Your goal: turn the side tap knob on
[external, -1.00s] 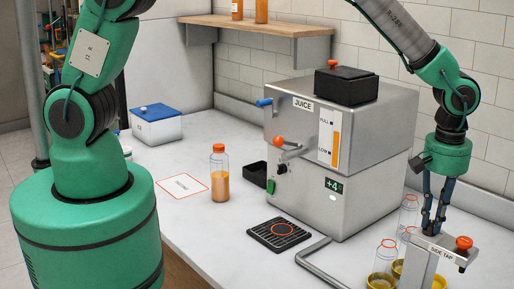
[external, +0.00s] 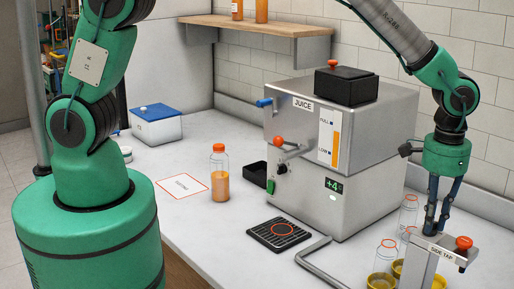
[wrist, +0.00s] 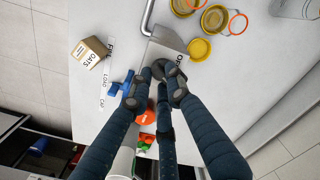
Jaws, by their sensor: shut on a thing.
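The grey side tap (external: 424,262) stands at the lower right of the external view, with a "SIDE TAP" label and an orange-red knob (external: 464,243) on its right end. My gripper (external: 436,228) reaches down just behind the tap's top, left of that orange knob and apart from it. In the wrist view, my gripper's dark fingers (wrist: 157,88) close in around the tap's top. A blue bar (wrist: 115,88) sticks out beside the left fingertip. The fingers are shut on the side tap knob, mostly hidden between them.
The steel juicer (external: 345,150) stands left of my gripper. A bent grey pipe (external: 313,252) lies in front. A box marked OATS (wrist: 91,50) sits on the counter.

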